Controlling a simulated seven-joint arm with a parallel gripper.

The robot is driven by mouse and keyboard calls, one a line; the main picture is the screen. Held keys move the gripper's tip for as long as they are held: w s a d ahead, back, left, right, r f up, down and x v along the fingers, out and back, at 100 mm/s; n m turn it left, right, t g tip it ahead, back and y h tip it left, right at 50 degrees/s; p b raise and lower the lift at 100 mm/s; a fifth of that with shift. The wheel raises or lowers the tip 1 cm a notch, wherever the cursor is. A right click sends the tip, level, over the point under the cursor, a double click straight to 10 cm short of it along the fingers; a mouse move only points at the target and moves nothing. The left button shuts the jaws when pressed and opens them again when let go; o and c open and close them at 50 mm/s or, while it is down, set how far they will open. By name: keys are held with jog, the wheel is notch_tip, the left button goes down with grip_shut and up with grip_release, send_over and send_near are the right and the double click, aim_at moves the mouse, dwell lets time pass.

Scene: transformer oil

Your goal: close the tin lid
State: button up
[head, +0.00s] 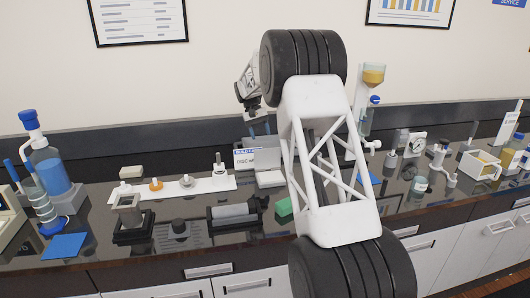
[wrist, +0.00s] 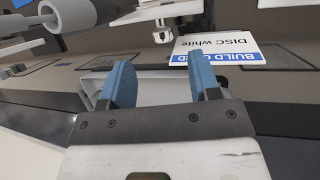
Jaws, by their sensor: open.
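A pale, box-like thing (wrist: 165,92), which looks like the tin, lies behind and between my fingers in the wrist view. My fingers and the gripper body hide much of it, so I cannot tell how far its lid stands open. In the head view a low white box (head: 270,179) sits on the dark bench in front of the build card (head: 243,160), partly behind my arm. My gripper (wrist: 165,75) is open, its two blue fingers apart with nothing clearly held between them. In the head view its fingers (head: 260,131) show just above the card; contact cannot be told.
The build card (wrist: 225,50) appears upside down in the wrist view. A green block (head: 284,207) and a dark roller device (head: 234,213) stand in front. A white rack (head: 205,186) is to the left. A dial gauge (head: 416,144) and glassware are to the right.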

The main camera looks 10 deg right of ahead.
aim_at(265, 151)
jog(key=shift+w+f, duration=0.5)
jog(key=shift+w, duration=0.05)
jog(key=shift+f, duration=0.1)
jog(key=shift+x, duration=3.8)
jog(key=shift+s+d, duration=0.1)
jog(key=shift+d, duration=0.05)
grip_shut()
